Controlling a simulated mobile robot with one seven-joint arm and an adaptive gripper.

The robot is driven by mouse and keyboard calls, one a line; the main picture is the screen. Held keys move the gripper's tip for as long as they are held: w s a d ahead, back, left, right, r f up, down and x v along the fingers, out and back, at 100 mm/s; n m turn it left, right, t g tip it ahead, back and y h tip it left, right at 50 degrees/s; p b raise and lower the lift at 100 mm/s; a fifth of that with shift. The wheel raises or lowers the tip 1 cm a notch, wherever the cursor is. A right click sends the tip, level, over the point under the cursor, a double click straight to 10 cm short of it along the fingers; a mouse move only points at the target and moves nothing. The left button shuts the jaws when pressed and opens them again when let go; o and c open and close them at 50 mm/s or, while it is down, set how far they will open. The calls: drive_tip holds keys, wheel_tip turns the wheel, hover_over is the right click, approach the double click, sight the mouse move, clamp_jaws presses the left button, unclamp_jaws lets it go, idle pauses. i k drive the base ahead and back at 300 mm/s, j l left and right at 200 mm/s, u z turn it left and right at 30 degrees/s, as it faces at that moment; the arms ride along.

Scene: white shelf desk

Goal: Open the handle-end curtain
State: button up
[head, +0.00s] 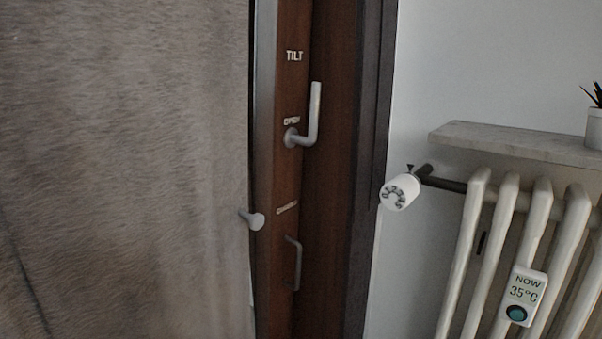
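A grey-brown, fur-like curtain (125,160) hangs across the left part of the head view. Its right edge runs down beside a brown wooden frame. A small pale grey knob (252,218) sticks out at that edge, at mid-to-low height. On the brown frame (288,180) a grey lever handle (314,112) points upward. The frame carries the words TILT, OPEN and a third, slanted label that is hard to read. What lies behind the curtain is hidden. My gripper is not in view.
A thin pull bar (294,263) sits low on the frame. To the right are a white radiator (512,235) with a round white valve knob (400,192), a 35°C display (524,295), a stone shelf (515,143) and a potted plant (594,125). White wall lies between.

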sight(124, 183)
drive_tip(key=k+l+u, duration=0.15)
drive_tip(key=u, duration=0.25)
drive_tip(key=k+l+u, duration=0.15)
drive_tip(key=l+u, duration=0.25)
drive_tip(key=j, duration=0.1)
